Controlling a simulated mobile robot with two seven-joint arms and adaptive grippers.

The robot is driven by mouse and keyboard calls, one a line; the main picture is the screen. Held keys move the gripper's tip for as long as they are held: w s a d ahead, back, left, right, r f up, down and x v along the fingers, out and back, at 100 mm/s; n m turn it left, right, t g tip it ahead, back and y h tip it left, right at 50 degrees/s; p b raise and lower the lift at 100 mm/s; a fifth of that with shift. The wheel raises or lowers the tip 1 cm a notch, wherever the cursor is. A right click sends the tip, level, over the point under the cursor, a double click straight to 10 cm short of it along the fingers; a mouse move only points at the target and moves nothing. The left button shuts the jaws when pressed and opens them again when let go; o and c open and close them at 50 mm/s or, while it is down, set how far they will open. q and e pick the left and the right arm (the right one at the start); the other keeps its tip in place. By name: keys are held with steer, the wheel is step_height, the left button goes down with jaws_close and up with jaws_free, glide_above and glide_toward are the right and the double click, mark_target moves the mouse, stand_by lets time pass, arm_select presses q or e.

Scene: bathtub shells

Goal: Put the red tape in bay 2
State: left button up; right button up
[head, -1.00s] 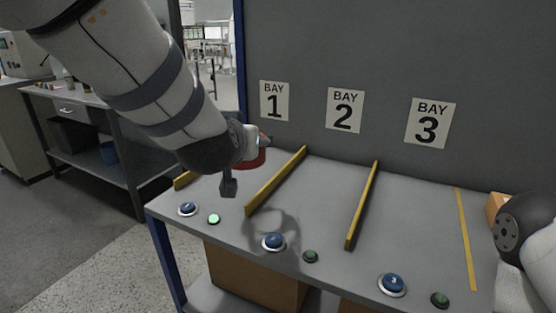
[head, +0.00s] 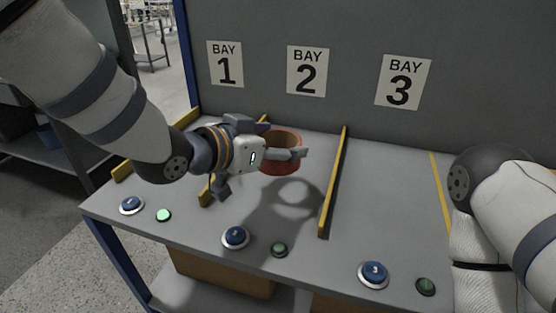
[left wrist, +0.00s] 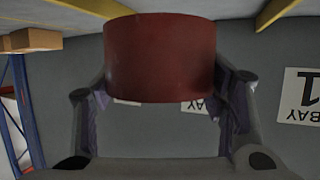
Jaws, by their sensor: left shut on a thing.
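The red tape (head: 283,165) is a short, wide red ring in the grip of my left gripper (head: 290,153). It is held above the bench in the bay 2 section, between the two middle yellow dividers, with a shadow below it. The left wrist view shows the tape (left wrist: 160,57) between both fingers. The bay 2 sign (head: 307,71) hangs on the grey wall behind. My right arm comes in at the right edge; its gripper is not visible.
Yellow dividers, one right of bay 2 (head: 334,183), separate the bays. Blue buttons, including bay 2's (head: 235,237), line the bench's (head: 300,222) front edge. The lamp near bay 1 (head: 163,215) glows green; the other lamps look dark. The bay 3 surface is clear.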

arm_select(q)
steer(key=f, duration=0.1)
steer(key=w+f, duration=0.1)
steer(key=shift+w+f, duration=0.3)
steer(key=shift+f, duration=0.05)
steer(key=f, duration=0.2)
steer(key=f+b, duration=0.1)
steer(key=shift+w+f, duration=0.35)
steer(key=shift+r, duration=0.15)
arm_select(e)
steer(key=shift+s+f+g, duration=0.3)
steer(key=shift+s+f, duration=0.5)
steer(key=shift+s, duration=0.1)
arm_select(q)
steer(key=o, duration=1.2)
steer(key=shift+f, duration=0.2)
